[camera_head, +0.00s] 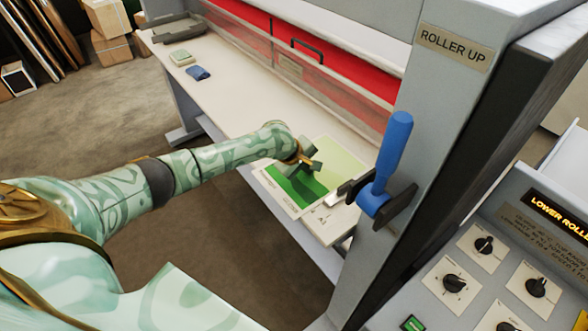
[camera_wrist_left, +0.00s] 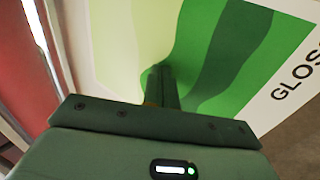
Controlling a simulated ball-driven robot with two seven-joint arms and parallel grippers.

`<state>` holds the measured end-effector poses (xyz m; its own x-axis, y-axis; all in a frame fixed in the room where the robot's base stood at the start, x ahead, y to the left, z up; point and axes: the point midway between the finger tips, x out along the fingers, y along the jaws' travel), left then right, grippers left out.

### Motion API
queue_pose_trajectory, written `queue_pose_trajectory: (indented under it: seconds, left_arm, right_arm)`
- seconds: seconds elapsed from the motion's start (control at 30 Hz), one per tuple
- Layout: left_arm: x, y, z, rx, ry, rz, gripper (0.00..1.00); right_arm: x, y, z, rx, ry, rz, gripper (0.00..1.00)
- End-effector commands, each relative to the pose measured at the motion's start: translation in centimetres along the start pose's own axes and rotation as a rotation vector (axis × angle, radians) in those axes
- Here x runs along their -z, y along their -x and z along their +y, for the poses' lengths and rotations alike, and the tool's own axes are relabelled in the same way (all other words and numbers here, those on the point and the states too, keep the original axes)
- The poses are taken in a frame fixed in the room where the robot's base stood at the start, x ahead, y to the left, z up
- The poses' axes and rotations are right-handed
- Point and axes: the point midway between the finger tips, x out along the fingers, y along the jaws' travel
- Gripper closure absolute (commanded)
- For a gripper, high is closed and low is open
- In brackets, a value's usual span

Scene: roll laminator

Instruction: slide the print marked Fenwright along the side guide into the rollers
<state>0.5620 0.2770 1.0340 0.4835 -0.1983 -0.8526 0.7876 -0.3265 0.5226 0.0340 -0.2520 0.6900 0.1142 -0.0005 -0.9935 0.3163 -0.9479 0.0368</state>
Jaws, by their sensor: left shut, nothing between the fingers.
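A print with green wavy bands and a white border (camera_head: 287,200) lies at the right end of the laminator's feed table (camera_head: 235,110). In the left wrist view the print (camera_wrist_left: 215,70) fills most of the picture, with lettering starting "GLOS" on its border; I cannot read the name Fenwright. My left gripper (camera_head: 309,161) is over the print, shut with nothing held; its fingers (camera_wrist_left: 163,72) point down at the green area. I cannot tell whether they touch it. A pale board marked A2 (camera_head: 323,222) lies beside the print. The rollers are hidden behind the red guard (camera_head: 345,75).
A grey post labelled ROLLER UP (camera_head: 425,120) with a blue-handled lever (camera_head: 393,150) stands right of the print. A control panel (camera_head: 480,260) is at lower right. A blue item (camera_head: 198,72) and a pale green stack (camera_head: 181,57) sit at the table's far left.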

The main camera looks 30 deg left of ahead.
Motion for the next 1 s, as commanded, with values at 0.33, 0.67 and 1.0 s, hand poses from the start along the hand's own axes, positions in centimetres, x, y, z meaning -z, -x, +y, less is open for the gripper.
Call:
queue_pose_trajectory:
  seconds: [0.33,0.67,1.0]
  left_arm:
    - [-0.4,-0.5,0.5,-0.001,0.0,-0.007,1.0]
    - [-0.6,-2.0,2.9,0.0,0.001,-0.006,1.0]
    - [-0.5,-2.1,3.4,0.001,-0.001,-0.006,1.0]
  right_arm:
    - [0.0,-0.2,0.0,0.0,0.0,0.0,1.0]
    - [-0.2,-1.1,-0.1,0.001,0.0,-0.001,1.0]
    - [-0.2,-1.2,-0.1,0.001,0.0,-0.002,1.0]
